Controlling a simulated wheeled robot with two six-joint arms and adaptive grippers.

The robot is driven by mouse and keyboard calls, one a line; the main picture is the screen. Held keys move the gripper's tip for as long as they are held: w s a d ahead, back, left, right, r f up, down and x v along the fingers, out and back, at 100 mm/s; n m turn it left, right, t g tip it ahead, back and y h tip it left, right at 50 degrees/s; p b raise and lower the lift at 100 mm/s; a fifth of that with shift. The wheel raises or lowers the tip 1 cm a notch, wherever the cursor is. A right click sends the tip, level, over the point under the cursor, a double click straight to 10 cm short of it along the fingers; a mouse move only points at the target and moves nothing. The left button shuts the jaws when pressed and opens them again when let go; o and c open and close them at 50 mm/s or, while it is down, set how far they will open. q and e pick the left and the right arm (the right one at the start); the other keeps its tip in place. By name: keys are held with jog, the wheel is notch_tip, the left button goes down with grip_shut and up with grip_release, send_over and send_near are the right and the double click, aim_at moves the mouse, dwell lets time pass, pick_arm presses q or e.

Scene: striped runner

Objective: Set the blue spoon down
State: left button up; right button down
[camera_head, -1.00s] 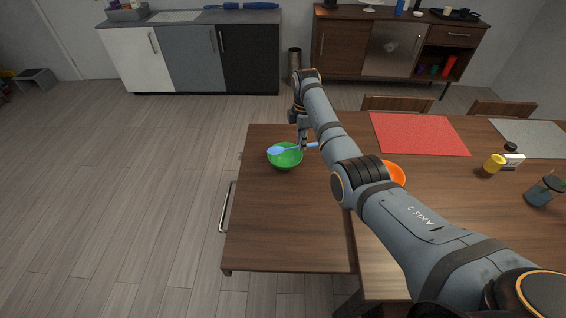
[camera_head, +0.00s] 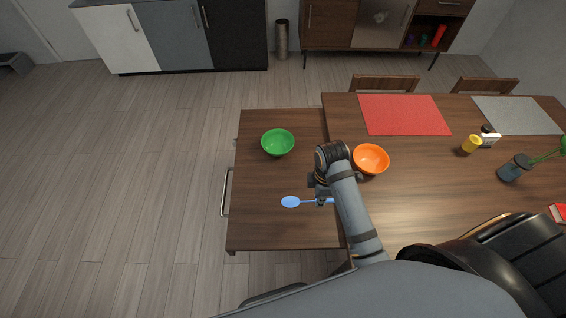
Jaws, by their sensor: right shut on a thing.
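The blue spoon (camera_head: 291,202) is held by its handle in my right gripper (camera_head: 322,200), with its bowl pointing left. The right gripper is shut on the handle over the front part of the smaller wooden table (camera_head: 260,225). I cannot tell whether the spoon touches the tabletop. My left gripper does not show.
A green bowl (camera_head: 278,142) stands on the small table behind the spoon. An orange bowl (camera_head: 371,159) stands right of my wrist. A red mat (camera_head: 404,115), a yellow cup (camera_head: 471,144) and a dark jar (camera_head: 514,168) are farther right. The small table's left front is clear.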

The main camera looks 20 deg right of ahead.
jog(key=w+a+f+p, duration=0.1)
jog(key=w+a+f, duration=0.25)
jog(key=w, duration=0.45)
send_over(289, 191)
jog(key=f, duration=0.5)
jog(key=shift+s+d+f+b, duration=0.1)
jog(key=shift+s+f+b, duration=0.2)
jog(key=shift+b, duration=0.05)
jog(key=shift+w+f+b, duration=0.15)
jog(key=shift+w+f, duration=0.05)
jog(key=shift+f, duration=0.85)
jog(key=shift+w+f+b, duration=0.15)
jog(key=shift+w+f, duration=0.05)
jog(key=shift+f, duration=0.8)
jog(key=c, duration=1.3)
grip_release()
jog(key=shift+f, duration=0.1)
